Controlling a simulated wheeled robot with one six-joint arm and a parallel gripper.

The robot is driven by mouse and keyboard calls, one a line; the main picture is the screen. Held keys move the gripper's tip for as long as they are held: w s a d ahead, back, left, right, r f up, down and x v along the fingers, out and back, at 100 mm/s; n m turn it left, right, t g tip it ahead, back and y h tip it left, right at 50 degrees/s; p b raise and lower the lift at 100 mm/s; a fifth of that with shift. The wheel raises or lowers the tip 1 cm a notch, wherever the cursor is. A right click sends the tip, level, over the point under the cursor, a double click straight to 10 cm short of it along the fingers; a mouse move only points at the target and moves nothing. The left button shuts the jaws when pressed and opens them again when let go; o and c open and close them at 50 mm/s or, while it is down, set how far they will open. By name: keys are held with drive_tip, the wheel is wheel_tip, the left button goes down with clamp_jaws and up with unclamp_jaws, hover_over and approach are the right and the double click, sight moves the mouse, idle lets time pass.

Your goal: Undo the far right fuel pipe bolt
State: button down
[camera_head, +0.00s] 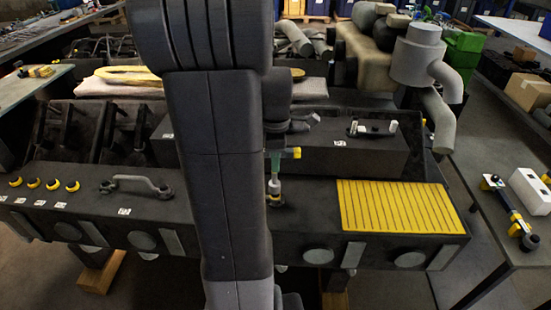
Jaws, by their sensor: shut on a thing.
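My gripper (291,128) is partly hidden behind my arm, which crosses the middle of the view. It is shut on an upright tool (274,166) with a green upper part, a yellow end sticking out to the right and a pale grey shaft. The tool's lower end meets a dark fitting (277,201) on the engine top; I cannot tell whether it is seated on a bolt. A grey fuel pipe (135,180) bridges two dark fittings on the left. Another pipe-like part (372,129) with white ends lies on the raised block at the right.
The dark engine block (230,231) spans the view. A yellow ribbed plate (399,207) covers its right end. Several yellow-ringed caps (53,185) stand at the left. A side table (495,235) at the right holds a yellow-and-black tool (508,209) and a white block (529,191).

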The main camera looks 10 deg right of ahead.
drive_tip(key=m, duration=0.7)
drive_tip(key=shift+m+p, duration=0.3)
drive_tip(key=m, duration=0.3)
drive_tip(key=shift+m, duration=0.4)
drive_tip(key=m, duration=0.8)
drive_tip(key=shift+a, duration=0.1)
drive_tip(key=m, duration=0.7)
drive_tip(key=shift+m, duration=2.2)
